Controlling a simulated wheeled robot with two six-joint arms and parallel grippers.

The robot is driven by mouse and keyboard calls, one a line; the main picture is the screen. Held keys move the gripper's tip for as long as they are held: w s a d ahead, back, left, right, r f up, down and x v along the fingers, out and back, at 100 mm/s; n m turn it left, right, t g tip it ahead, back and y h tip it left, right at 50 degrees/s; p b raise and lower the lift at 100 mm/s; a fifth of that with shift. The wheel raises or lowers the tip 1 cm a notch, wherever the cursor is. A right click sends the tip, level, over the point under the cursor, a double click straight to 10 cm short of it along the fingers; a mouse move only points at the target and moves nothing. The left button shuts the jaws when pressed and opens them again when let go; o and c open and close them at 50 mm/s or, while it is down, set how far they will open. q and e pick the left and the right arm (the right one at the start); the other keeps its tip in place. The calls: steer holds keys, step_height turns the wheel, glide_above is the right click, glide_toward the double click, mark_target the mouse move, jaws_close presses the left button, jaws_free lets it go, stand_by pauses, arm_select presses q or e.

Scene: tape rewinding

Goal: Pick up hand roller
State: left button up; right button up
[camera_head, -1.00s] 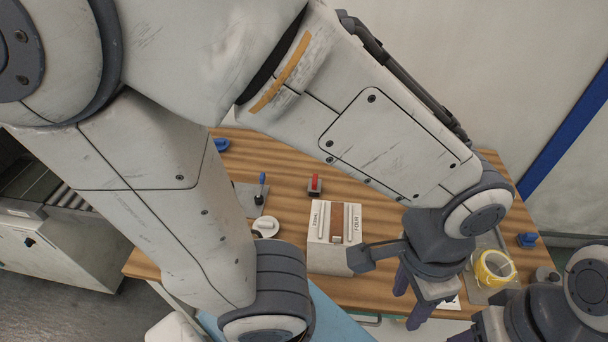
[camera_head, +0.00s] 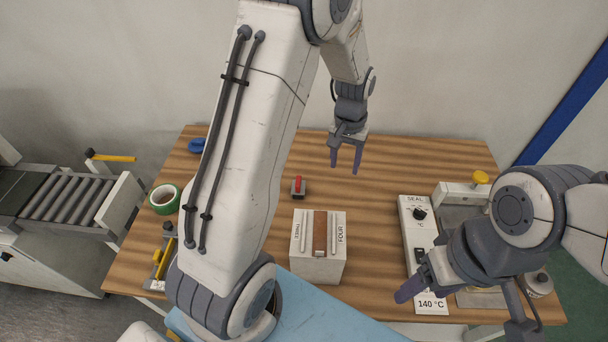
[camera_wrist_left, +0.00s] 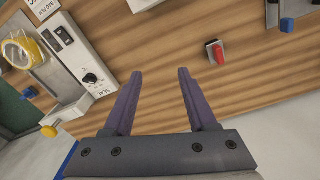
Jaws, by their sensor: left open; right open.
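I cannot tell for sure which item is the hand roller. A small block with a red handle (camera_head: 298,187) stands near the table's middle; it also shows in the left wrist view (camera_wrist_left: 215,52). A blue-handled item (camera_wrist_left: 287,25) lies at the upper right of the left wrist view; my left arm hides that spot in the head view. My left gripper (camera_head: 345,167) points down, open and empty, over the table's back part, right of and farther back than the red-handled block. My right gripper (camera_head: 420,285) is open at the right front, by the sealer, its fingers partly overlapping.
A white box with a brown strip (camera_head: 318,260) stands front middle. The sealer (camera_head: 412,222) with its dial stands at the right. A green tape roll (camera_head: 164,197) and a blue item (camera_head: 197,146) are at the left. The table's back right is bare.

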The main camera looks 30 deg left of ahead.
arm_select(q)
steer(key=w+a+f+n, duration=0.1)
steer(key=a+f+n, duration=0.1)
steer(key=a+f, duration=0.4)
steer(key=w+a+f+n, duration=0.2)
steer(key=a+f, duration=0.2)
steer(key=a, duration=0.5)
steer(key=p, duration=0.2)
glide_above(298, 180)
steer(key=f, duration=0.5)
steer(key=shift+s+d+f, duration=0.1)
steer(key=shift+s+d, duration=0.2)
steer(key=f+p, duration=0.1)
steer(key=f, duration=0.1)
steer(key=f+p, duration=0.2)
steer(key=f, duration=0.1)
steer(key=shift+w+a, duration=0.2)
steer(key=shift+f, duration=0.3)
jaws_close()
